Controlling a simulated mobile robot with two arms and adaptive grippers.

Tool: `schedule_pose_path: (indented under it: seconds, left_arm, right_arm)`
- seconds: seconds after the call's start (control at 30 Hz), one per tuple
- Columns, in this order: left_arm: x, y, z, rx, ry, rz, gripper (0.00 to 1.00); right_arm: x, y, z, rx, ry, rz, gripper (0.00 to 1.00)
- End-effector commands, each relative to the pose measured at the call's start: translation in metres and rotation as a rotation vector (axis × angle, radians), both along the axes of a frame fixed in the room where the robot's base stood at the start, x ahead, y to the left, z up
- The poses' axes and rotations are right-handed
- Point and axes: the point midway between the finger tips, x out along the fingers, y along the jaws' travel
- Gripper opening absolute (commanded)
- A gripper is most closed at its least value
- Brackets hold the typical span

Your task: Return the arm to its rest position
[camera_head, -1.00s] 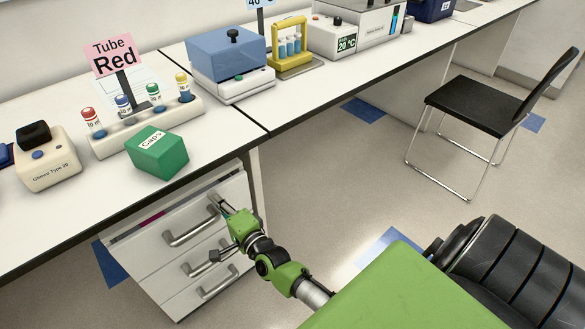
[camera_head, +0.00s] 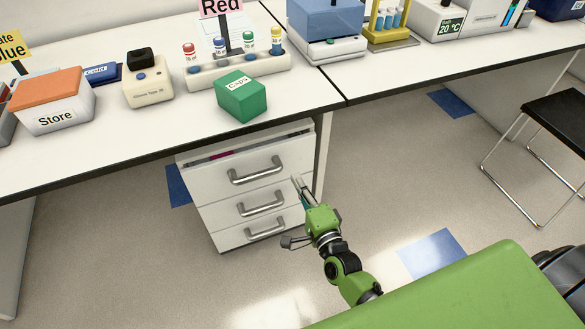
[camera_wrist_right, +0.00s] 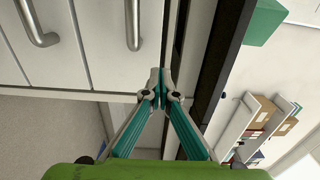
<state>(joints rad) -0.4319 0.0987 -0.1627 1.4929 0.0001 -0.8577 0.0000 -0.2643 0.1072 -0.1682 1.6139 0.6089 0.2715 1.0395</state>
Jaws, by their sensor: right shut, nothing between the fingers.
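My right arm, green and black, reaches from the lower right toward the white drawer unit (camera_head: 285,165) under the bench. Its right gripper (camera_head: 298,182) is by the right edge of the drawer fronts, beside the top drawer's handle (camera_head: 257,170) and apart from it. In the right wrist view the two teal-sided fingers of the right gripper (camera_wrist_right: 158,76) meet at the tips with nothing between them. Drawer handles (camera_wrist_right: 133,25) show there at upper left. The top drawer is slightly open, with something pink inside. My left gripper is not in view.
The bench edge (camera_head: 130,155) runs above the gripper. On the bench stand a green caps box (camera_head: 241,97), a tube rack (camera_head: 215,75), a Store box (camera_head: 52,105) and a vortex-like device (camera_head: 148,88). A black chair (camera_head: 560,125) stands right. Floor between is clear.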

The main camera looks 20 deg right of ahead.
Motion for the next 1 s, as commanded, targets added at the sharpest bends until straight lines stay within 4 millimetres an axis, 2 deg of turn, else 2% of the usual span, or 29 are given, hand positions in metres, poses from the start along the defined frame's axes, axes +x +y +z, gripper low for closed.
schedule_pose_path:
  seconds: [0.13, 0.4, 0.47, 0.57, 0.67, 0.7, 0.77, 0.8, 0.87, 0.9, 0.97, 1.0]
  left_arm:
    - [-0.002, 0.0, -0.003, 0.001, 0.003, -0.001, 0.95]
    - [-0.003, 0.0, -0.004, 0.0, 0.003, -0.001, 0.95]
    - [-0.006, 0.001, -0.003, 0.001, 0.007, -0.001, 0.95]
    - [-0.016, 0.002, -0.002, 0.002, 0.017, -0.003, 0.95]
    - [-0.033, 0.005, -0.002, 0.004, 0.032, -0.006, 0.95]
    - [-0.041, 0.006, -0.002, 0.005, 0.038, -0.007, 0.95]
    - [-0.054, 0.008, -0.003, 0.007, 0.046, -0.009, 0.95]
    - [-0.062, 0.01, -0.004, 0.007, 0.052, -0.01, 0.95]
    - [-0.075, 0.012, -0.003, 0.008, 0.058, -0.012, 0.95]
    - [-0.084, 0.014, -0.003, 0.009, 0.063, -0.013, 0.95]
    - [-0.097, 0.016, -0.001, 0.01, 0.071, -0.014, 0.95]
    - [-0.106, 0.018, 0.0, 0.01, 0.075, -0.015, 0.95]
  right_arm:
    - [-0.015, 0.0, 0.0, 0.0, 0.001, 0.001, 0.0]
    - [-0.019, 0.0, -0.002, -0.009, 0.007, 0.002, 0.0]
    - [-0.021, 0.001, -0.01, -0.042, 0.031, 0.01, 0.0]
    - [-0.033, 0.006, -0.042, -0.171, 0.13, 0.044, 0.0]
    - [-0.061, 0.011, -0.097, -0.383, 0.287, 0.123, 0.0]
    - [-0.077, 0.012, -0.122, -0.478, 0.357, 0.17, 0.0]
    - [-0.107, 0.012, -0.158, -0.618, 0.458, 0.25, 0.0]
    - [-0.129, 0.011, -0.18, -0.705, 0.521, 0.308, 0.0]
    - [-0.165, 0.008, -0.21, -0.83, 0.61, 0.404, 0.0]
    - [-0.191, 0.006, -0.227, -0.908, 0.666, 0.473, 0.0]
    - [-0.231, 0.001, -0.249, -1.016, 0.742, 0.583, 0.0]
    - [-0.26, -0.003, -0.261, -1.083, 0.789, 0.661, 0.0]
